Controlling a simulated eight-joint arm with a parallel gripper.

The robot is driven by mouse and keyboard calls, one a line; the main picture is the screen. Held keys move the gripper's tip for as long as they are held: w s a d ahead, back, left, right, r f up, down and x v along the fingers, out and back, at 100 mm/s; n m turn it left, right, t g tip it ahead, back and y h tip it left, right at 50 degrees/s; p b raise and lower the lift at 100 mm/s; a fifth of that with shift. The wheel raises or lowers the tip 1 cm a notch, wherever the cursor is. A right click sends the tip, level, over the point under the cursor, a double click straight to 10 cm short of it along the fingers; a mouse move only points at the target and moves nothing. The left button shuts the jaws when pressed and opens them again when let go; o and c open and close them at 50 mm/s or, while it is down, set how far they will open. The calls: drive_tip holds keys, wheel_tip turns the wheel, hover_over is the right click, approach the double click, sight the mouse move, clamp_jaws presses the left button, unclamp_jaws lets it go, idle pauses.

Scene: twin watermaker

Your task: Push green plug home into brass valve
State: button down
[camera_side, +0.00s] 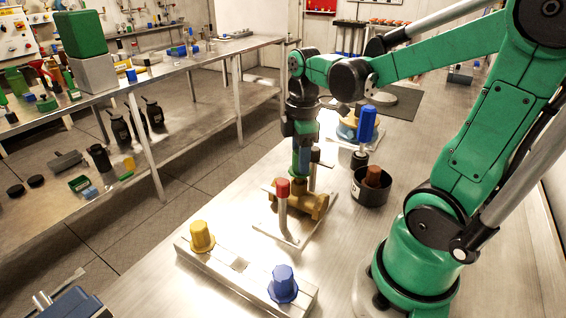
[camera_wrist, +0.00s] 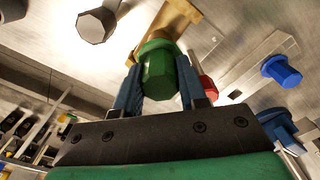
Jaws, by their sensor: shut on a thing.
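In the side view, my gripper (camera_side: 302,160) points straight down over the brass valve (camera_side: 319,204), which lies on a light plate on the bench. In the wrist view, my gripper (camera_wrist: 158,85) has its two blue fingers shut on the green plug (camera_wrist: 160,72), one on each side. The plug's faceted head faces the camera. The brass valve (camera_wrist: 180,18) shows just beyond the plug, in line with it. The plug's lower end is hidden, so I cannot tell how deep it sits in the valve.
A rail (camera_side: 238,264) in front holds a yellow plug (camera_side: 201,237) and a blue plug (camera_side: 283,284). A black cup (camera_side: 370,192) and a blue-handled tool (camera_side: 366,124) stand to the right.

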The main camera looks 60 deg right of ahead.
drive_tip(key=shift+f, duration=0.95)
drive_tip(key=shift+c, duration=2.1)
unclamp_jaws()
drive_tip(key=shift+r, duration=0.1)
drive_tip(key=shift+r, duration=2.7)
drive_tip(key=w+a+f+m+t, duration=0.1)
drive_tip(key=w+a+m+t, duration=0.1)
drive_tip(key=a+m+t, duration=0.5)
drive_tip(key=shift+w+a+m, duration=0.35)
drive_tip(key=shift+a+m, duration=0.65)
drive_tip(key=shift+a, duration=0.5)
